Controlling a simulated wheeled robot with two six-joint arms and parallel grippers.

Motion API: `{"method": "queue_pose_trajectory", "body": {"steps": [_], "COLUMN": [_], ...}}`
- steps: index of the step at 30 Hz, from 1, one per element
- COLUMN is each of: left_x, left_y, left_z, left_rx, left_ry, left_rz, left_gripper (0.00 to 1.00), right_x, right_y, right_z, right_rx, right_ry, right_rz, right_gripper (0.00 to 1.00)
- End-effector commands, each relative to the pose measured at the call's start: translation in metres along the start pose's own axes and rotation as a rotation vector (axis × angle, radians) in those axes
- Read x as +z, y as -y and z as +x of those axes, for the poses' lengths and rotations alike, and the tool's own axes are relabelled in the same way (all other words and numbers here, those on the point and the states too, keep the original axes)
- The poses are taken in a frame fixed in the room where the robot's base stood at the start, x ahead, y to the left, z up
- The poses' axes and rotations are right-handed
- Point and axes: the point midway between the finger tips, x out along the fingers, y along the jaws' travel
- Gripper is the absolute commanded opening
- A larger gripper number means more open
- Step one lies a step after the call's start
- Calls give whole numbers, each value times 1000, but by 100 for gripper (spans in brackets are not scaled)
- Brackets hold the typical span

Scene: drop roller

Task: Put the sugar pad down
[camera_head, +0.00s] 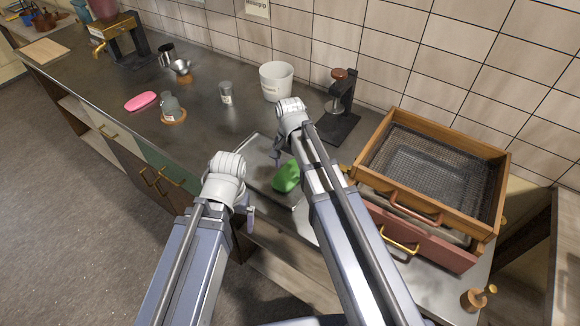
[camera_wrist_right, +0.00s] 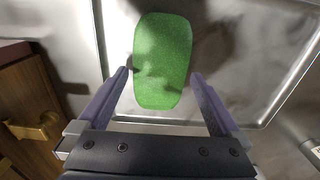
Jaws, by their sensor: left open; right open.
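A green pad (camera_head: 286,177) lies on a shallow metal tray (camera_head: 262,148) on the counter. In the right wrist view the green pad (camera_wrist_right: 163,60) lies flat on the tray (camera_wrist_right: 245,70). My right gripper (camera_head: 277,155) is open above the tray, its fingertips (camera_wrist_right: 160,75) on either side of the pad with gaps showing. It holds nothing. A pink pad (camera_head: 141,101) lies farther left on the counter. I cannot tell by sight which pad is the sugar pad. My left gripper (camera_head: 249,214) is open and empty by the counter's front edge; its fingers are mostly hidden.
A white bucket (camera_head: 276,82), a small grey cup (camera_head: 226,93) and a black press stand (camera_head: 340,108) stand behind the tray. A wooden-framed mesh drawer (camera_head: 430,170) is at the right. A small jar (camera_head: 170,107) stands at the left. The counter between jar and tray is clear.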

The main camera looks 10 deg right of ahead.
Motion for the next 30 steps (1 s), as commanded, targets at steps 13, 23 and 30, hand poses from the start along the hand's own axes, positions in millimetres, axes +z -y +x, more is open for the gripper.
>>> {"method": "queue_pose_trajectory", "body": {"steps": [13,23,30], "left_x": [4,6,6], "left_y": [7,10,10], "left_z": [-72,-108,-107], "left_rx": [0,0,0], "left_ry": [0,0,0], "left_rz": [1,2,1], "left_gripper": [100,100,100], "right_x": [0,0,0], "right_y": [0,0,0], "right_z": [-73,-108,-108], "right_rx": [0,0,0], "right_ry": [0,0,0], "right_rz": [0,0,0], "right_gripper": [100,100,100]}}
